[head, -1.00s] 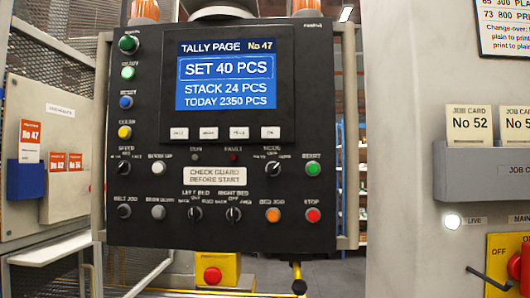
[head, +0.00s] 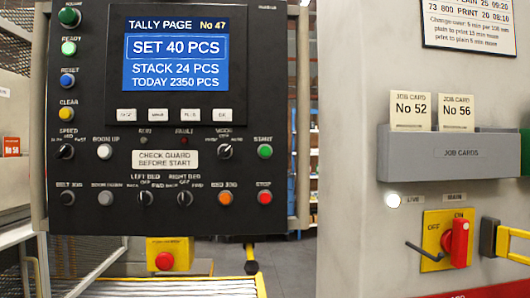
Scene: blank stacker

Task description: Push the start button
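The start button (head: 265,151) is a green round button at the right side of the black control panel (head: 100,130) in the head view, with a START label above it. The red stop button (head: 264,198) sits below it. The blue screen (head: 177,62) reads TALLY PAGE No 47, SET 40 PCS, STACK 24 PCS, TODAY 2350 PCS. Neither of my grippers is in view.
A red button on a yellow box (head: 169,257) is below the panel. To the right, a grey wall carries a job card holder (head: 450,155) and a yellow main switch with a red handle (head: 457,243). A gap with shelving lies between panel and wall.

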